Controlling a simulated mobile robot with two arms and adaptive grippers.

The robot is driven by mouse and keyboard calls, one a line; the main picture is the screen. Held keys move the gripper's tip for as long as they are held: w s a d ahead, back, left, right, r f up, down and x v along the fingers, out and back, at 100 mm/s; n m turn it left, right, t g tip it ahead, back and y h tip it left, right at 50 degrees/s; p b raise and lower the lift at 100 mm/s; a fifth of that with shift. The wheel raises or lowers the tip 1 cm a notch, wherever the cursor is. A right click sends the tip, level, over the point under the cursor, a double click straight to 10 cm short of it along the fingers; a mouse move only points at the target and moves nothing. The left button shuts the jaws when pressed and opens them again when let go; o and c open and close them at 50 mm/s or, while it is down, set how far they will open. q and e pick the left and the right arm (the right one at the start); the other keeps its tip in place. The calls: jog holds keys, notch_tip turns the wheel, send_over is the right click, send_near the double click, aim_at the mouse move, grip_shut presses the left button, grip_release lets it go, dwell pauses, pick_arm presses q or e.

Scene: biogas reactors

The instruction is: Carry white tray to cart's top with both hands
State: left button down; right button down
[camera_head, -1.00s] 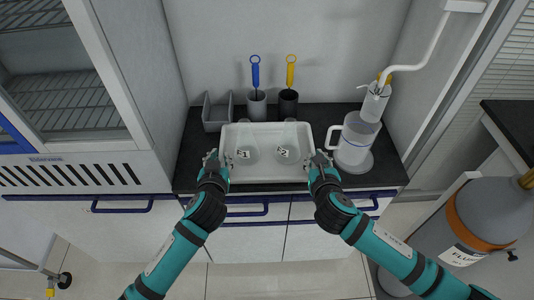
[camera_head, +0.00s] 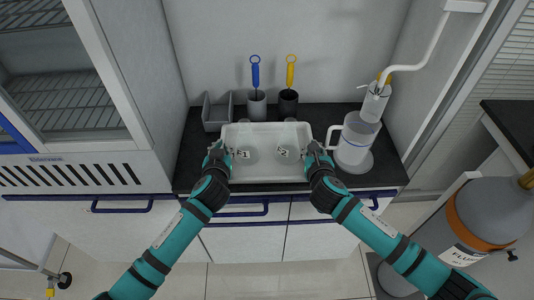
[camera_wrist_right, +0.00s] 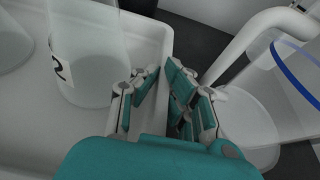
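The white tray (camera_head: 268,179) sits on the dark counter and holds two clear vessels labelled 1 (camera_head: 245,155) and 2 (camera_head: 285,154). My left gripper (camera_head: 217,152) is at the tray's left wall and looks closed on it; its fingertips are small in the head view. My right gripper (camera_head: 318,154) is at the right wall. In the right wrist view, the right gripper (camera_wrist_right: 161,80) has one finger inside and one outside the tray wall (camera_wrist_right: 162,42), closed on it. The cart is not recognisable in these views.
A clear jug (camera_head: 354,146) stands close to the tray's right side. Behind the tray are a grey holder (camera_head: 216,113), a grey cup (camera_head: 257,106) and a black cup (camera_head: 288,104) with handled tools. A large grey tank (camera_head: 465,225) stands at right.

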pick_arm(q)
jog(key=shift+r, duration=0.15)
pick_arm(e)
jog(key=shift+r, duration=0.15)
